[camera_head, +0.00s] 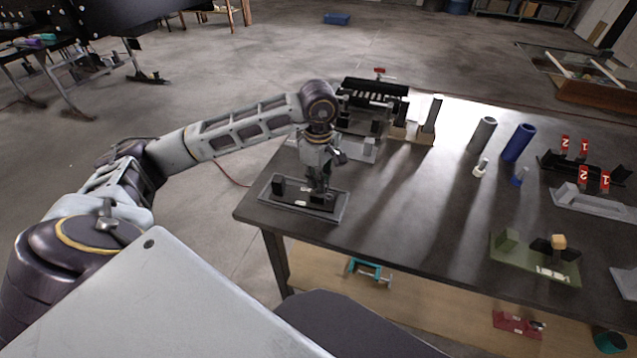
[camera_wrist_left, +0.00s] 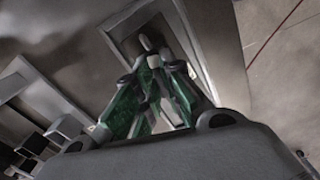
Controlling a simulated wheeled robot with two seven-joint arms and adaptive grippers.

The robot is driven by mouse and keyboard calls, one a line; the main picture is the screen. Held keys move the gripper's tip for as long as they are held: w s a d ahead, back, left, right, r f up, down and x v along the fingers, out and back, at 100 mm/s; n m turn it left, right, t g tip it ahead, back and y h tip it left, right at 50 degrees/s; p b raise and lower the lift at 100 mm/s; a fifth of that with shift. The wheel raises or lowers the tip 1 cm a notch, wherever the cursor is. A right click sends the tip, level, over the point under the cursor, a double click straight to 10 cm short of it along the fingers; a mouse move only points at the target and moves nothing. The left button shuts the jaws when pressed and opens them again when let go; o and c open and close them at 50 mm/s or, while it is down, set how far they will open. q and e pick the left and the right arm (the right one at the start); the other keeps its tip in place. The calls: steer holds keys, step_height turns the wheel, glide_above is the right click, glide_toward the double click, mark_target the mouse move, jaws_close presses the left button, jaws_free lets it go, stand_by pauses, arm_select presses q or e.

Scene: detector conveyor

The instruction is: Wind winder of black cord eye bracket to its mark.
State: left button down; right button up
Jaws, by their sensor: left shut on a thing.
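The black cord eye bracket (camera_head: 292,208) is a dark flat base with a lighter rim at the table's near left corner. A black block (camera_head: 278,185) stands at its left end and a small white label lies on its front. My left gripper (camera_head: 320,188) comes down over its right half. In the left wrist view the gripper's fingers (camera_wrist_left: 152,62) close together above the dark base of the bracket (camera_wrist_left: 168,28). They are shut on the winder, which is mostly hidden between them. Its mark and its turn angle cannot be made out. My right gripper is not in view.
A green bracket (camera_head: 510,262) sits at the table's right front. A black slotted fixture (camera_head: 372,94) and a grey block (camera_head: 360,150) stand behind my gripper. Grey (camera_head: 483,135) and blue (camera_head: 518,143) cylinders stand further right. The table's front middle is clear.

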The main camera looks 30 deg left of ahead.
arm_select(q)
steer(key=shift+n+b, duration=0.55)
steer(key=shift+n, duration=1.05)
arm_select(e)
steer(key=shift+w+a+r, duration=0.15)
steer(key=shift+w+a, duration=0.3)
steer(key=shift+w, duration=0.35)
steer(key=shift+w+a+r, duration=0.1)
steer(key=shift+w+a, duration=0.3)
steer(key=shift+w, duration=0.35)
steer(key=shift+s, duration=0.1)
arm_select(q)
steer(key=c, duration=1.5)
jaws_free()
steer(key=shift+c, duration=0.2)
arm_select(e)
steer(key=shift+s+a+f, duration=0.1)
arm_select(q)
steer(key=shift+r, duration=0.1)
step_height(320, 180, up, 12)
